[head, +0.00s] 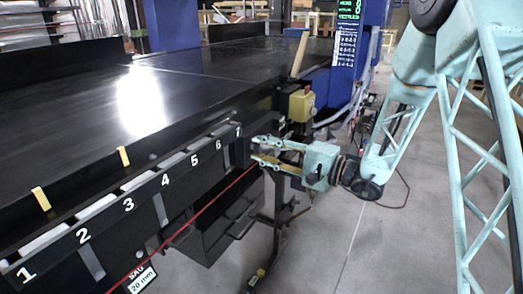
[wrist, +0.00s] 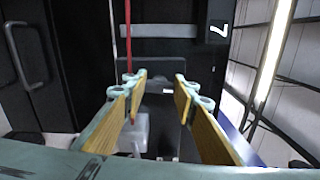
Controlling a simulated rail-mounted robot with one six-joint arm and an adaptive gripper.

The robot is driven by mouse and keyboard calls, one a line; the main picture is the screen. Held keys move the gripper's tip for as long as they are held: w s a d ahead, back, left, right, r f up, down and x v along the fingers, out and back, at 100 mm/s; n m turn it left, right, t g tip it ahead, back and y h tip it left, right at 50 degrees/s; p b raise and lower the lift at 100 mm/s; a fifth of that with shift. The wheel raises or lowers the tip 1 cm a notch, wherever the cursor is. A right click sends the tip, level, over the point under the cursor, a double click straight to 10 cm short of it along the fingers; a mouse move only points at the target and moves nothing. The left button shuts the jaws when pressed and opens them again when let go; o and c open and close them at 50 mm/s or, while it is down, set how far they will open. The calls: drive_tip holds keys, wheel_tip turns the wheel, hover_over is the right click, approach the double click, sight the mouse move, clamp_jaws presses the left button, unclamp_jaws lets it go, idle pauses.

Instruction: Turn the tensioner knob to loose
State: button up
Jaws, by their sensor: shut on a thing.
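In the head view the fingers and the dark bracket hide the knob.
A red cord (head: 200,210) runs along the conveyor (head: 80,120) side below the numbered plates and shows in the wrist view (wrist: 128,35). A yellow box (head: 301,105) stands just behind my gripper. A "SAG 20 mm" label (head: 142,280) hangs at the front.

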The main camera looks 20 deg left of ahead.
drive_tip(key=shift+n, duration=0.6)
drive_tip(key=o, duration=0.9)
drive_tip(key=shift+d, duration=0.1)
drive_tip(key=shift+v, duration=5.9)
drive_tip(key=shift+s+n, duration=0.1)
drive_tip(key=shift+n, duration=0.2)
